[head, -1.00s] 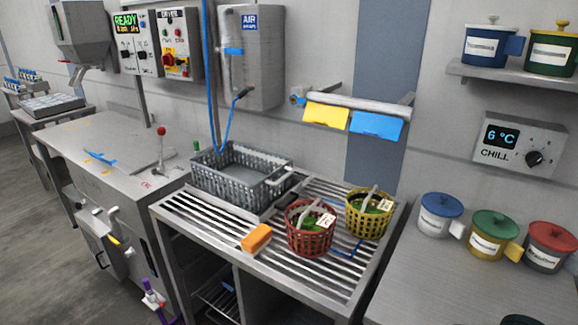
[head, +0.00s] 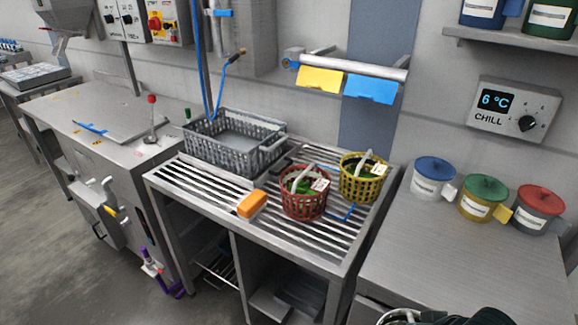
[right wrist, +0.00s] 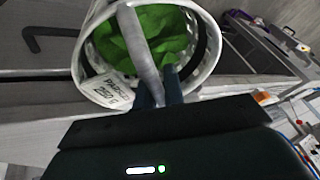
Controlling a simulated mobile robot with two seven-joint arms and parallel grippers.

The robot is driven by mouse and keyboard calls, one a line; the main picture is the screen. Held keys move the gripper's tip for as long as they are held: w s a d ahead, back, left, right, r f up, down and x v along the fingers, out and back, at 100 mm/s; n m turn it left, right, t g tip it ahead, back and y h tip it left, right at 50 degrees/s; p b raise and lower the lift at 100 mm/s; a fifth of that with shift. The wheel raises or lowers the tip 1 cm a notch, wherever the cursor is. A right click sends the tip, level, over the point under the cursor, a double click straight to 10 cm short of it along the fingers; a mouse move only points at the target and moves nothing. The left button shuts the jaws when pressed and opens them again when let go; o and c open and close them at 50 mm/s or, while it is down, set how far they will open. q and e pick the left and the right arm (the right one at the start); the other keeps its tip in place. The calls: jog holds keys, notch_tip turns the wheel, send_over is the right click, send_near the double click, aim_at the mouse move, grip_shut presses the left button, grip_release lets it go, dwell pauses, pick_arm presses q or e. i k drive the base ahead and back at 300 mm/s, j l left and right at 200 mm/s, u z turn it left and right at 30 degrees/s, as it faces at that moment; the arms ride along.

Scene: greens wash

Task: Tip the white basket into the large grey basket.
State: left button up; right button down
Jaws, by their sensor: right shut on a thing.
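The white basket (right wrist: 88,62), with green leaves (right wrist: 158,38) and a paper tag inside it, hangs in the right wrist view. My right gripper (right wrist: 160,88) is shut on its grey handle (right wrist: 135,45). In the head view only a sliver of the white basket (head: 398,316) shows at the bottom edge, beside my dark right gripper (head: 465,318). The large grey basket (head: 225,148) stands on the slatted rack at the back left and looks empty. My left gripper is not in view.
A red basket (head: 303,203) and a yellow basket (head: 362,186), both with greens, stand on the slatted rack (head: 195,183) right of the grey basket. An orange block (head: 252,204) lies in front. Lidded pots (head: 433,178) stand on the right counter (head: 450,245). A blue hose hangs behind.

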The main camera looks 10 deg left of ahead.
aim_at(246, 157)
jog(key=i+j+u, duration=0.1)
jog(key=j, duration=0.3)
jog(key=i+j, duration=0.2)
jog(key=j, duration=0.2)
jog(key=i+j+u, duration=0.15)
jog(key=j, duration=0.25)
jog(key=i+j, duration=0.15)
jog(key=j, duration=0.25)
jog(key=u, duration=0.05)
